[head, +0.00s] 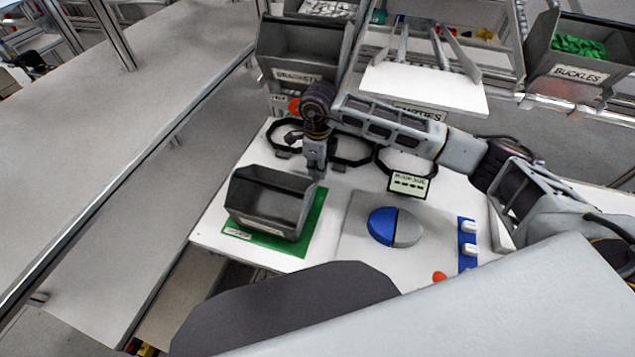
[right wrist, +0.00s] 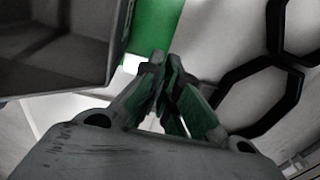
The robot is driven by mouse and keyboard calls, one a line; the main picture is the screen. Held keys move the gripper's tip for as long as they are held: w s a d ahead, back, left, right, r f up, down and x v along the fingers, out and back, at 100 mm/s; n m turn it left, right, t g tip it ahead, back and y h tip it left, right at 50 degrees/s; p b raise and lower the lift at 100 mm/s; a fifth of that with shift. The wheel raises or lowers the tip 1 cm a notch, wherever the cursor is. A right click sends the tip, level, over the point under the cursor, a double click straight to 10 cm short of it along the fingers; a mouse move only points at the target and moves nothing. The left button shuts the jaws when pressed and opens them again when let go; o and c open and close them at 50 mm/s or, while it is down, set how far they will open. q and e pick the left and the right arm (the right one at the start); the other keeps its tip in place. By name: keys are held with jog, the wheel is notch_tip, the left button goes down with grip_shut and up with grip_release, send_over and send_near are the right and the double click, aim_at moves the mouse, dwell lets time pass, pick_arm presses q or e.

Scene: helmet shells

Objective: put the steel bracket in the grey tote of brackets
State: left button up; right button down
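A grey tote (head: 265,218) stands on a green mat (head: 314,222) on the white worktable and looks empty; its small label is unreadable. Its wall also shows in the right wrist view (right wrist: 62,82). A second grey tote (head: 300,50) sits higher at the back, with a front label that appears to read brackets. My right gripper (head: 317,172) points down just beside the right far corner of the tote on the mat. In the right wrist view its fingertips (right wrist: 160,75) come together, with nothing clearly held between them. I cannot make out the steel bracket. My left gripper is out of view.
Black ring-shaped holders (head: 350,150) line the back of the table. A small sign (head: 409,184), a blue and grey dome (head: 395,227) and a blue switch strip (head: 467,245) lie to the right. A buckles bin (head: 580,65) hangs at upper right.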

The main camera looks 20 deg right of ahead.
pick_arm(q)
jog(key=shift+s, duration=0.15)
pick_arm(e)
jog(key=shift+f, duration=0.45)
notch_tip(320, 180, down, 3)
jog(key=shift+r+b, duration=0.15)
jog(key=shift+b, duration=0.8)
jog(key=shift+f+b, duration=0.4)
jog(key=shift+f, duration=0.35)
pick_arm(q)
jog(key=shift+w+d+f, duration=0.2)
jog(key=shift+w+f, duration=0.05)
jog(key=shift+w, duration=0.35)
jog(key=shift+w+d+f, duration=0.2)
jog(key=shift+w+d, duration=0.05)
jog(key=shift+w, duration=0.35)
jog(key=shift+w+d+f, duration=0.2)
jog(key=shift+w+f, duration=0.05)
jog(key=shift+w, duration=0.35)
pick_arm(e)
jog(key=shift+f, duration=0.2)
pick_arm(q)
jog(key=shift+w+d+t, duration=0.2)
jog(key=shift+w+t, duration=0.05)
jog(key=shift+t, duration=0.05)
pick_arm(e)
jog(key=shift+f, duration=0.2)
jog(key=c, duration=1.6)
grip_release()
jog(key=shift+c, duration=0.2)
